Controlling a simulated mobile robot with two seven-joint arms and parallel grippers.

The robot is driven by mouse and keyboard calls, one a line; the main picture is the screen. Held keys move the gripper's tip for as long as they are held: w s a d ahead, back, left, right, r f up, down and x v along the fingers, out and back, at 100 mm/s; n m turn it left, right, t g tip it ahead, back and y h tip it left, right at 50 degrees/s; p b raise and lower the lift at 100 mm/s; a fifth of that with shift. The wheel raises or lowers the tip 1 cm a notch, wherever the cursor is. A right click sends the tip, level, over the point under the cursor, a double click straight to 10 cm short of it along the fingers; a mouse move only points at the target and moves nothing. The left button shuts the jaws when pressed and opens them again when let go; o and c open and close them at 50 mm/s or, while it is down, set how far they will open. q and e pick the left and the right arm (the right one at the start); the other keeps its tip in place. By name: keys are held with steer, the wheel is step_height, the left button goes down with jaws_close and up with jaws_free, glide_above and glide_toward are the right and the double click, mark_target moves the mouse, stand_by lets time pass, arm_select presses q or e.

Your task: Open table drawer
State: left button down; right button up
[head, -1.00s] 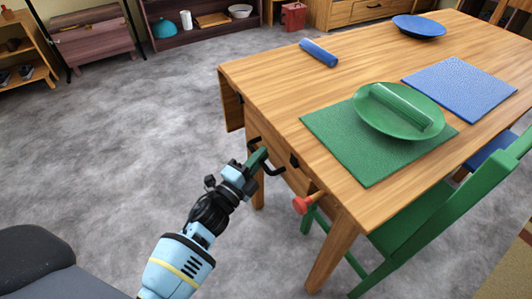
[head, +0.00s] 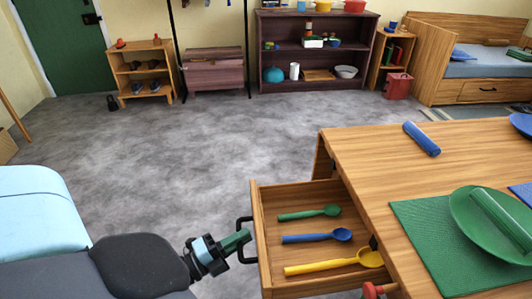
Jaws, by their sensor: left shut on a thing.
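The table drawer (head: 258,225) is pulled out from the end of the wooden table (head: 372,152). It holds a green spoon (head: 305,214), a blue spoon (head: 312,238) and a yellow spoon (head: 325,264). A dark handle (head: 240,238) is on the drawer's front. My left gripper (head: 240,240) is shut on the handle, its arm reaching in from the left. My right gripper is not in view.
On the tabletop are a blue roll (head: 422,139), a green mat (head: 420,228) and a green plate (head: 462,215) with a green roll (head: 500,220). A red knob (head: 372,290) sits below the table edge. Open grey floor (head: 170,150) lies left of the drawer.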

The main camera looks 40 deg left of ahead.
arm_select(q)
steer(key=s+a, duration=0.2)
steer(key=s, duration=0.1)
steer(key=shift+a, duration=0.2)
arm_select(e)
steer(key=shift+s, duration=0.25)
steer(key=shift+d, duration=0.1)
arm_select(q)
steer(key=c, duration=1.5)
jaws_free()
steer(key=shift+s+a, duration=0.15)
steer(key=shift+o, duration=0.2)
steer(key=v, duration=0.7)
steer(key=shift+s, duration=0.35)
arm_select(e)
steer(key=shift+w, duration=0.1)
